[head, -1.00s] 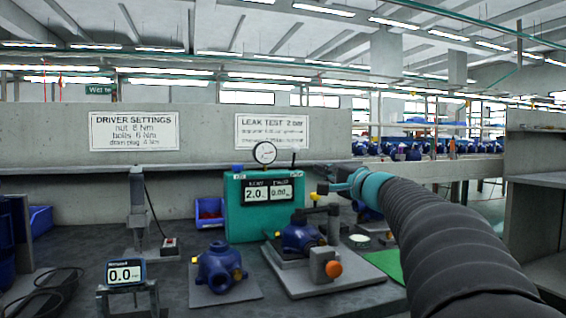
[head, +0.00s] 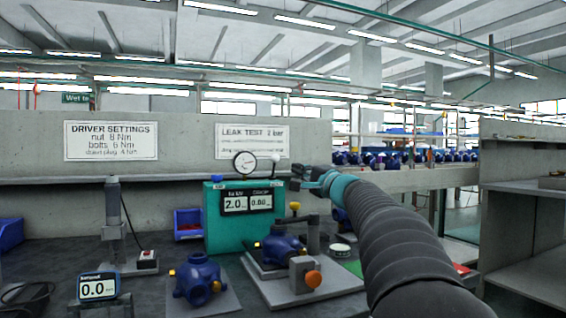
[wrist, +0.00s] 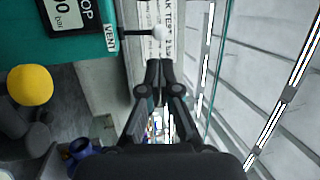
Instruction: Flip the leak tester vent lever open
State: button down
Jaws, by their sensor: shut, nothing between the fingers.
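The leak tester (head: 228,229) is a teal box on the bench, with a dial gauge and a display reading 2.0. It also shows at the upper left of the wrist view (wrist: 72,52). Its vent lever (head: 276,160) is a thin dark rod with a white ball tip, standing upright at the box's top right corner. In the wrist view the lever (wrist: 159,32) sticks out beside the VENT label (wrist: 110,38). My gripper (head: 296,178) is shut and empty, just right of the lever. In the wrist view my fingertips (wrist: 159,66) are close to the ball, with a visible gap.
A blue pump (head: 280,246) sits in a fixture with an orange knob (head: 313,279) in front of the tester. A yellow knob (wrist: 30,87) stands near. A concrete wall (head: 185,155) stands behind. Space above the tester is clear.

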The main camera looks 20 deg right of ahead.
aim_at(277, 159)
jog(key=p+x, duration=0.2)
jog(key=x, duration=0.6)
jog(key=shift+w+a+r, duration=0.1)
jog(key=shift+w, duration=0.25)
jog(key=shift+r+p, duration=0.1)
jog(key=shift+p, duration=0.35)
